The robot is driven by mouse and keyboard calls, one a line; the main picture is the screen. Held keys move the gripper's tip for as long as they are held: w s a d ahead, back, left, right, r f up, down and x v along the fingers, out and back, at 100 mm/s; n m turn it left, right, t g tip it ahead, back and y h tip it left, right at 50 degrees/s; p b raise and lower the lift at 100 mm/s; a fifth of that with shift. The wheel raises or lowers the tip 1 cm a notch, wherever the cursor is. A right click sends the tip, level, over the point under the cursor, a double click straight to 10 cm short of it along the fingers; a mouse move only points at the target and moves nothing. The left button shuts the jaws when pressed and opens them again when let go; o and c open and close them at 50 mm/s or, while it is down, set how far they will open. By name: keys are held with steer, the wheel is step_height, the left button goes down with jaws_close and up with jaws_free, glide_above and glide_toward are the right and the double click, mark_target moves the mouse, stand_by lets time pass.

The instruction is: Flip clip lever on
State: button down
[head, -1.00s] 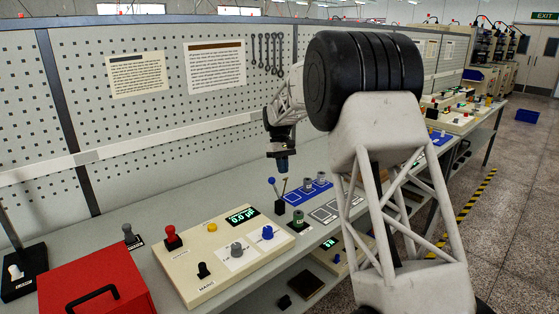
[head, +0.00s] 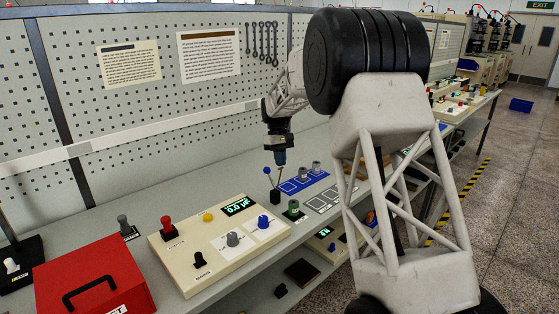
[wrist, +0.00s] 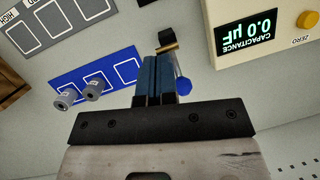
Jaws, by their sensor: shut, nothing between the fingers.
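The clip fixture is a small black block (head: 275,196) on the bench behind the cream console, with a thin brass-coloured rod rising from it. Its lever ends in a blue ball (head: 267,171), tilted to the left in the head view. In the wrist view the ball (wrist: 183,86) shows partly behind my fingers, and the black and brass block (wrist: 166,40) lies just beyond the fingertips. My gripper (head: 280,164) points down, shut and empty, above the fixture and just right of the ball. It also shows in the wrist view (wrist: 157,60). Contact with the lever cannot be told.
The cream console (head: 185,262) with knobs and a lit display stands in front left. A blue mat (head: 318,182) with grey spools lies to the right, a green-topped post (head: 293,209) in front. A red box (head: 95,283) is front left; the pegboard wall stands behind.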

steer(key=shift+s+d+t+y, duration=0.3)
steer(key=shift+s+d+t, duration=0.1)
stand_by(0.4)
steer(key=shift+s+d+f+t+y, duration=1.15)
steer(key=shift+s+d+f, duration=0.05)
steer(key=shift+s+d, duration=0.15)
steer(key=shift+s+d+f+t+y, duration=1.15)
steer(key=shift+s+d, duration=0.15)
steer(key=f, duration=0.1)
steer(key=s+d+f, duration=0.1)
steer(key=f, duration=0.1)
steer(key=shift+s+d+n, duration=0.1)
steer(key=shift+n, duration=0.2)
steer(key=shift+s+d+f, duration=0.1)
steer(key=shift+f, duration=0.5)
steer(key=shift+s+d+f, duration=0.1)
steer(key=shift+f, duration=0.5)
